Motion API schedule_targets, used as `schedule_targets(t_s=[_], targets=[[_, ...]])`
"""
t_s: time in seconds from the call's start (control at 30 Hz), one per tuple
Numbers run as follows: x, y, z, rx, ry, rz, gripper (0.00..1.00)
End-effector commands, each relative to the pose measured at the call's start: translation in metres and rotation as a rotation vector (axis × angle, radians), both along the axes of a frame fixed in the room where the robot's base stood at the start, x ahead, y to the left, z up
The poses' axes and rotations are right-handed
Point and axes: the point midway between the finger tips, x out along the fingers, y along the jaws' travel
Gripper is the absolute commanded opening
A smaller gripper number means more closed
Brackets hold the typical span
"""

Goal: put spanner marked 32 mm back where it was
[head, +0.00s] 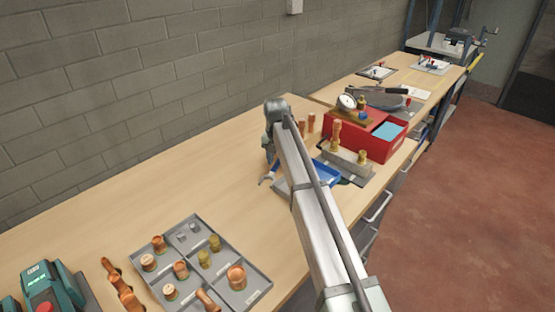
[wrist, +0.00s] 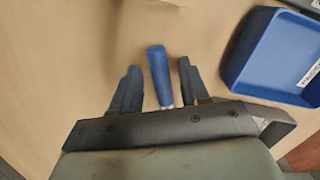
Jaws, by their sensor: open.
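My gripper (wrist: 159,66) is open above the wooden bench, with its two dark fingers apart in the wrist view. A blue handle (wrist: 158,74) with a bit of bare metal at its lower end lies between the fingers, with a gap on each side. I cannot tell whether it is the 32 mm spanner, as no marking is readable and the rest is hidden by the gripper body. In the head view my arm covers most of the gripper, and a small part of a tool (head: 267,179) shows beside it on the bench.
A blue tray (wrist: 273,83) lies right of the gripper; it also shows in the head view (head: 325,177). Behind it stands a red box (head: 377,149). A grey divided tray (head: 243,294) of copper and brass fittings is nearer. The bench between wall and trays is mostly clear.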

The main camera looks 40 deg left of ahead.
Motion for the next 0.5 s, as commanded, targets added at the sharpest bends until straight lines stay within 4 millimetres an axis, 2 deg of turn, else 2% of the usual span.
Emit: schedule_targets(t_s=[0.23, 0.5], targets=[[-0.001, 0.000, 0.019, 0.000, 0.000, 0.000, 0.45], [-0.005, -0.002, 0.070, 0.002, -0.001, 0.000, 0.45]])
